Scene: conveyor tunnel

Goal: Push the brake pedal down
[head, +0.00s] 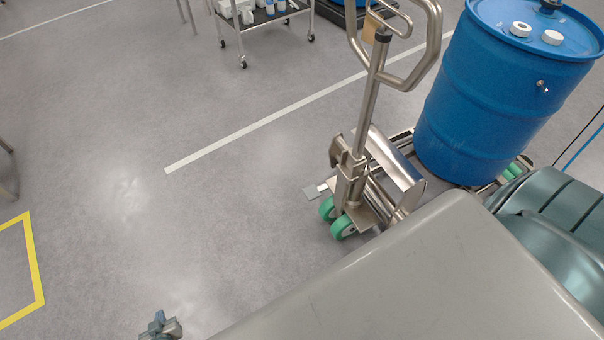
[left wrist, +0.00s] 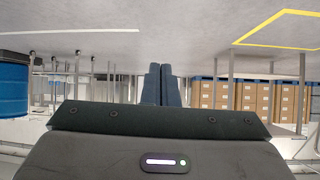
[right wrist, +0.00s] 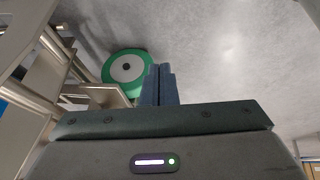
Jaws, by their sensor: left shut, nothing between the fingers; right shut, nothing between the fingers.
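A steel pallet truck (head: 366,110) with green wheels (head: 343,227) stands right of centre in the head view. A small flat grey plate (head: 312,194) sticks out low at its left side, close to the floor; it looks like the brake pedal. My left gripper (head: 158,320) shows at the bottom edge, well left of the truck, over bare floor. In the left wrist view its fingers (left wrist: 161,84) are together and empty. My right gripper (right wrist: 158,84) is shut and empty, with a green wheel (right wrist: 107,68) just beyond its fingers. The pedal cannot be made out there.
A blue drum (head: 490,100) stands on the truck's forks. A wheeled cart (head: 262,18) stands at the back. Yellow floor tape (head: 38,270) lies at the left. My own grey body covers the lower right. The floor left of the truck is clear.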

